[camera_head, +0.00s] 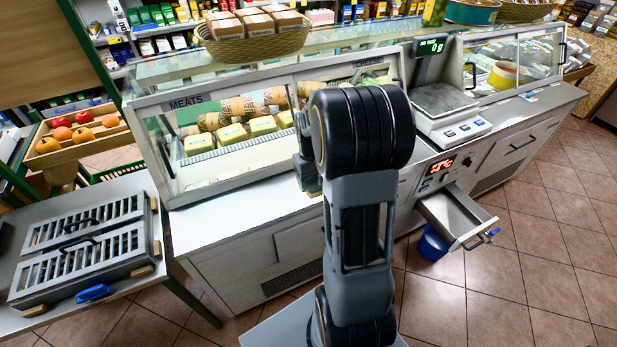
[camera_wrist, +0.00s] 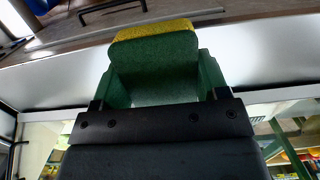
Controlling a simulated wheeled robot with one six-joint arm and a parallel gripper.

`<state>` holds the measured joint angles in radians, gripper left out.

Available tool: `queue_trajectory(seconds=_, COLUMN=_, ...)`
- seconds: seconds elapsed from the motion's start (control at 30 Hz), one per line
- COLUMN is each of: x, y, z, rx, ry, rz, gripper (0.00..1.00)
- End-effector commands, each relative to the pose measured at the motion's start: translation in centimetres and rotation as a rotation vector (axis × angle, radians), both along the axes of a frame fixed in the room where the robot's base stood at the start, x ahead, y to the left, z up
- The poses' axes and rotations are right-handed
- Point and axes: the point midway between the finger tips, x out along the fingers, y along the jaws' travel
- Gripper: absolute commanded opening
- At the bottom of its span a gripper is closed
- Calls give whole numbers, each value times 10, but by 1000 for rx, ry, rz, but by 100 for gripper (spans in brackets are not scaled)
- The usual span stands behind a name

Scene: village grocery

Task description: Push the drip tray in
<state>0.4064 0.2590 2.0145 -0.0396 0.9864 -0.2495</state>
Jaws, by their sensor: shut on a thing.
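The drip tray (camera_head: 458,218) is a pale metal drawer below the red-lit control panel of the counter. It sticks out to the front right, and a blue piece shows at its outer corner. My gripper (camera_wrist: 155,78) is shut on a sponge-like block (camera_wrist: 152,50), green with a yellow face. In the head view my arm hides most of the gripper, which is left of the arm, above the counter's front ledge and apart from the tray. The wrist view does not clearly show the tray.
A blue bucket (camera_head: 433,244) stands on the floor under the tray. The glass meat case (camera_head: 240,130) and a scale (camera_head: 445,100) are along the counter. A table with slatted grates (camera_head: 85,240) is at left. Tiled floor (camera_head: 540,270) is clear at right.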

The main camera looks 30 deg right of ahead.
Motion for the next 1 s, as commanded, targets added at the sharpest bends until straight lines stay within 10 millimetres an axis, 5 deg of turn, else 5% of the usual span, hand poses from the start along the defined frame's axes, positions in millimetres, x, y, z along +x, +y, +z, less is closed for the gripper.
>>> queue_trajectory(seconds=0.2, x=49, y=-15, z=-27, rx=2, ry=5, rz=2, gripper=46)
queue_trajectory(seconds=0.4, x=72, y=-23, z=-58, rx=1, ry=2, rz=0, gripper=46)
queue_trajectory(seconds=1.0, x=89, y=-30, z=-106, rx=1, ry=1, rz=-3, gripper=46)
